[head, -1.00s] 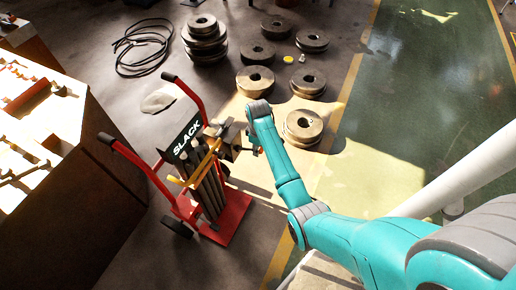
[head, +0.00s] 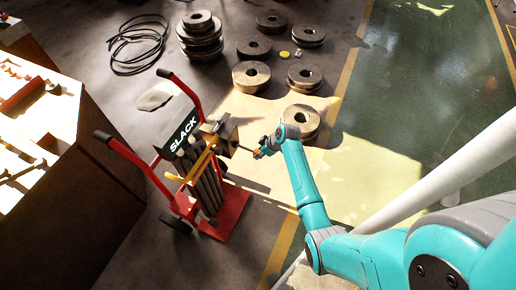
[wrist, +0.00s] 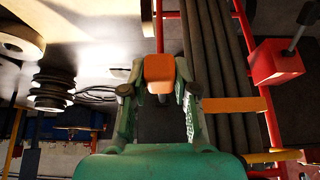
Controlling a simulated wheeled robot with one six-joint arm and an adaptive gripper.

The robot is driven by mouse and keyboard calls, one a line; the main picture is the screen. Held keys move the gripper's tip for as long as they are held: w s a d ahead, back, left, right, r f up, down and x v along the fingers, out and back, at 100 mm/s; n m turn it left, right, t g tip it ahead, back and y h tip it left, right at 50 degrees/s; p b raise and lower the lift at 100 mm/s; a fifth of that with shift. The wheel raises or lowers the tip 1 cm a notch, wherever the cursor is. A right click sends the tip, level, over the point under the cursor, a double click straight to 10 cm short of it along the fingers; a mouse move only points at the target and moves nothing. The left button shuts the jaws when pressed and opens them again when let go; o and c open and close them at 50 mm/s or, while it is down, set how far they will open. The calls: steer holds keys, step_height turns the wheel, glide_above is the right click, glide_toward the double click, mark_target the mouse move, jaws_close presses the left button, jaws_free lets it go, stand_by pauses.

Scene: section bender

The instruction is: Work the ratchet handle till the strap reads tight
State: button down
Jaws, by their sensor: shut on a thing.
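The red hand truck (head: 232,208) carries a bundle of dark pipes (head: 207,190) with a yellow strap (head: 200,160) around it. A dark sign (head: 182,134) on the truck reads SLACK. The brownish ratchet (head: 226,138) sits at the right of the bundle, and a thin handle sticks out from it to the right. My gripper (head: 262,149) is shut on the handle's orange grip (wrist: 159,70), which shows between both fingers in the wrist view. The strap (wrist: 235,104) and pipes (wrist: 222,65) are at the right there. My fingers partly hide the grip.
Stacks of round steel dies (head: 201,38) and single dies (head: 251,76) stand on the floor behind. A coiled black cable (head: 137,45) lies at the back left. A bench (head: 60,125) stands at the left. The green floor lane (head: 420,120) at the right is largely clear.

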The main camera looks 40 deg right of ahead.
step_height(320, 180, down, 6)
steer(key=w+t+y, duration=0.1)
steer(key=t+y, duration=0.1)
steer(key=t, duration=0.3)
steer(key=shift+a+f+t, duration=0.15)
steer(key=shift+t, duration=0.25)
steer(key=c, duration=0.9)
jaws_free()
steer(key=v, duration=1.2)
steer(key=shift+f, duration=0.2)
